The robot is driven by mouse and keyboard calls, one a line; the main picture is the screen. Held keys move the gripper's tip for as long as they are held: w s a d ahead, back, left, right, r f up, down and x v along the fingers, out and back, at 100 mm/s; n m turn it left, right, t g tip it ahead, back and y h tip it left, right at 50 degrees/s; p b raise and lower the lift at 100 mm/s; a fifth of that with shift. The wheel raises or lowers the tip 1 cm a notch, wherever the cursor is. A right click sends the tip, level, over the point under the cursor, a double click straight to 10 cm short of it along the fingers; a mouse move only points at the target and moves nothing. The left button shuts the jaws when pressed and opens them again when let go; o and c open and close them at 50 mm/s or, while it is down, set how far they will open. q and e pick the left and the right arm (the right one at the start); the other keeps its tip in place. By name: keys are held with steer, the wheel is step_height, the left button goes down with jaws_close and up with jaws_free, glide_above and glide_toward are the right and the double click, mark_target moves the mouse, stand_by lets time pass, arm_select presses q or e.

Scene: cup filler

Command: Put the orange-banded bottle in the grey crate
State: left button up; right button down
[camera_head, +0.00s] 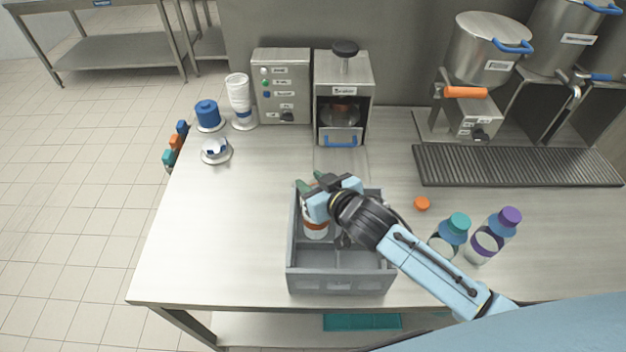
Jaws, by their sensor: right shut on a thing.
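The orange-banded bottle (315,230) is white with an orange-brown band. It is upright inside the left part of the grey crate (340,284), toward the back. My right gripper (318,190) is over the back left of the crate, shut on the top of the bottle and hiding that top. I cannot tell whether the bottle's base touches the crate floor. The rest of the crate looks empty, though my arm covers its right rear. My left gripper is not in view.
An orange cap (421,204) lies right of the crate. A teal-capped bottle (451,236) and a purple-capped bottle (493,236) stand further right. Behind are a press machine (343,95), a control box (281,85) and a drain grate (515,166).

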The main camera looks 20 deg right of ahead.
steer(key=shift+f, duration=0.15)
stand_by(0.5)
steer(key=c, duration=0.9)
jaws_free()
steer(key=shift+c, duration=0.2)
steer(key=shift+f, duration=0.1)
steer(key=shift+f, duration=0.1)
steer(key=v, duration=1.3)
steer(key=shift+s, duration=0.2)
